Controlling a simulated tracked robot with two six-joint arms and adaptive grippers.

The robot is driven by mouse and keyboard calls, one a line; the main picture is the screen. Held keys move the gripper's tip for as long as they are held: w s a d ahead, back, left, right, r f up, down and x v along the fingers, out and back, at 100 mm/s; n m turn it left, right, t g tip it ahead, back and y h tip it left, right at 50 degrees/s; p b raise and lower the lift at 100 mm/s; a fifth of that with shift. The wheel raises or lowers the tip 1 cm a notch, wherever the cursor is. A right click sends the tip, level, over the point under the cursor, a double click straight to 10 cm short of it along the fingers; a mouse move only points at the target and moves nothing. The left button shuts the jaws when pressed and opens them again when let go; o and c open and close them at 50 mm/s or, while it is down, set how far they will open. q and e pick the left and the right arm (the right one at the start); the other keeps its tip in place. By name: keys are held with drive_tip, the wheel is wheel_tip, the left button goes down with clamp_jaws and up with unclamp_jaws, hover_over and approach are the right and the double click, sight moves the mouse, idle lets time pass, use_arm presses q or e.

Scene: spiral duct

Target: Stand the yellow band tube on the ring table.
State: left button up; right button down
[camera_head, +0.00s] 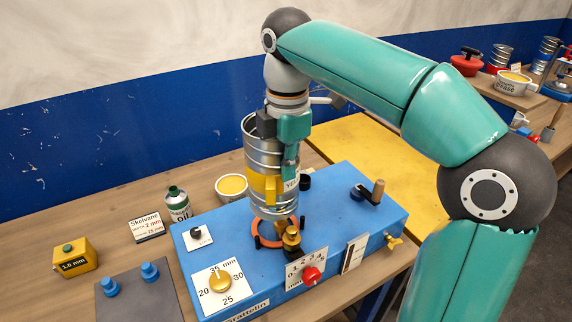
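The yellow band tube (259,158) is a silver ribbed duct with a yellow band and a partly hidden label. The fingers partly cover the rim and band, and the exact contact is hidden. My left gripper is not in view.
A yellow box (74,258) is far left.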

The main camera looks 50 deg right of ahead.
sight(286, 199)
drive_tip(key=shift+f+b, duration=3.05)
drive_tip(key=shift+f, duration=1.05)
drive_tip(key=c, duration=1.2)
unclamp_jaws()
drive_tip(key=shift+c, duration=0.2)
drive_tip(key=shift+r, duration=0.1)
wheel_tip(286, 199, up, 7)
drive_tip(key=shift+r, duration=0.15)
